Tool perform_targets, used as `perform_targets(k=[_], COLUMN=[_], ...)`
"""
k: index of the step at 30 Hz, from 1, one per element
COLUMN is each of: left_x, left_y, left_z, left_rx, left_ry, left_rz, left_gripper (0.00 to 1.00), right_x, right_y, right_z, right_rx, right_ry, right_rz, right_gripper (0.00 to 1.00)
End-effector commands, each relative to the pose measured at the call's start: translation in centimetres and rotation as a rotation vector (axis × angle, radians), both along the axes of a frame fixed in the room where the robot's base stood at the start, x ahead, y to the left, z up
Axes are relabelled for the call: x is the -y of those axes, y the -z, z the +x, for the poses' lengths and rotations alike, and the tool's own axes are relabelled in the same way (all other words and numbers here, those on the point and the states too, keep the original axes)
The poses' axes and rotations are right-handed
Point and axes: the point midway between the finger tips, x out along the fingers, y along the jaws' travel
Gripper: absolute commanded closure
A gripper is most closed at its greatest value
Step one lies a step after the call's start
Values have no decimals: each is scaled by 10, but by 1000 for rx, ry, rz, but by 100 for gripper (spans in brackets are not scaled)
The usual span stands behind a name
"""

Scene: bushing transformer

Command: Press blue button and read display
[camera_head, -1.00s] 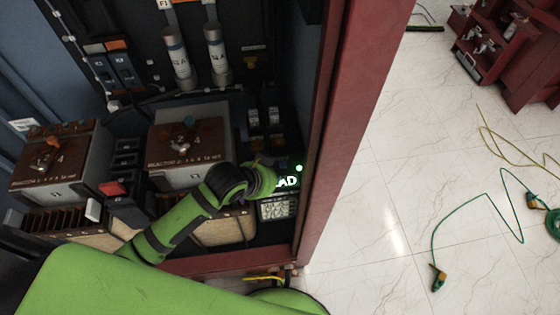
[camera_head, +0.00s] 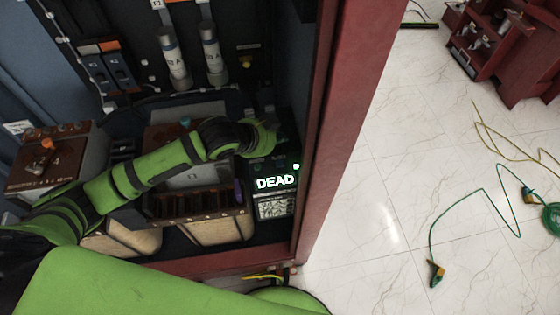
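The red cabinet frame (camera_head: 335,140) rises close to the right of the device. Two white cylindrical fuses (camera_head: 173,62) hang at the back. A brown-topped reactor box (camera_head: 45,160) stands at left. Green cable (camera_head: 470,195) lies on the pale floor outside.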

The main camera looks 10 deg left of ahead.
Motion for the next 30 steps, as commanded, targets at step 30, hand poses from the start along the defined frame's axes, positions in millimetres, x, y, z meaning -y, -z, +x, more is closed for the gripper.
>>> perform_targets(k=[30], left_x=[0], left_y=[88], left_z=[0], left_rx=[0], left_ry=[-1], left_rz=[-1], left_gripper=[100], right_x=[1], right_y=[88], right_z=[0], right_rx=[0], right_ry=[-1], right_rz=[-1], right_gripper=[60])
